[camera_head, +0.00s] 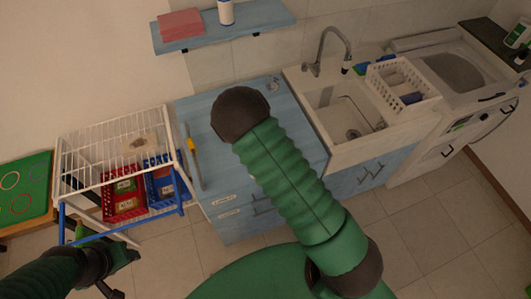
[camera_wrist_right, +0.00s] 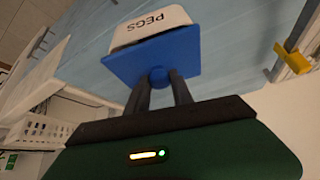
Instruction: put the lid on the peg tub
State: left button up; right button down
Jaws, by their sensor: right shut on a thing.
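In the right wrist view, my right gripper (camera_wrist_right: 159,82) is shut on the round knob of a blue lid (camera_wrist_right: 125,66). The white peg tub (camera_wrist_right: 152,27), marked PEGS, shows just beyond the lid. The lid's square plate overlaps the tub in this view. I cannot tell whether the lid touches the rim or sits square on it. In the head view, my right arm hides the tub, the lid and the right gripper. My left gripper (camera_head: 122,258) is low at the left, below the wire rack, and its jaws are unclear.
A white wire rack (camera_head: 95,150) with red bins (camera_head: 122,198) and blue bins (camera_head: 160,185) stands left. The sink (camera_head: 342,115) and dish rack (camera_head: 402,88) are right. A shelf hangs above.

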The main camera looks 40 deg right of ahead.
jog(key=shift+d+f, duration=0.15)
jog(key=shift+d, duration=0.2)
jog(key=shift+s+d+f+b, duration=0.1)
jog(key=shift+f+b, duration=0.15)
jog(key=shift+b, duration=0.1)
pick_arm(q)
jog(key=shift+d+f, duration=0.1)
jog(key=shift+f, duration=0.2)
pick_arm(e)
jog(key=shift+a, duration=0.35)
jog(key=c, duration=1.3)
grip_release()
pick_arm(q)
jog(key=shift+d, duration=0.25)
pick_arm(e)
jog(key=shift+o, duration=1.4)
jog(key=shift+d, duration=0.2)
